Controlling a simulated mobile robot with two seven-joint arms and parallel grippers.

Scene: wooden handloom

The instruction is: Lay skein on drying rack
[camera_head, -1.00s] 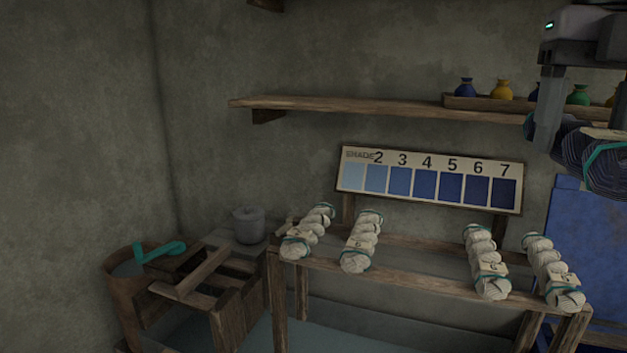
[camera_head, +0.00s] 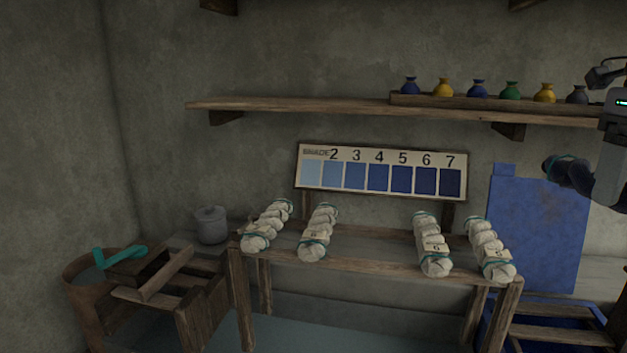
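A dark blue skein (camera_head: 567,172) with a teal tie shows at the right edge, held in the air in front of the blue panel. My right gripper (camera_head: 602,188) is around it and looks shut on it; part of the skein and gripper is hidden or cut off by the frame edge. A wooden rack (camera_head: 370,275) stands at the centre. Several white tagged skeins lie across it: two on the left, such as this white skein (camera_head: 319,233), and two on the right, such as this one (camera_head: 433,245). A wide bare gap lies between the pairs. My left gripper is out of view.
A shade board (camera_head: 380,172) stands behind the rack. Above it, a wall shelf (camera_head: 300,106) carries small coloured jars. A bucket (camera_head: 82,290), wooden frame (camera_head: 165,275) and grey pot (camera_head: 211,225) are on the left. A blue panel (camera_head: 535,225) stands at the right.

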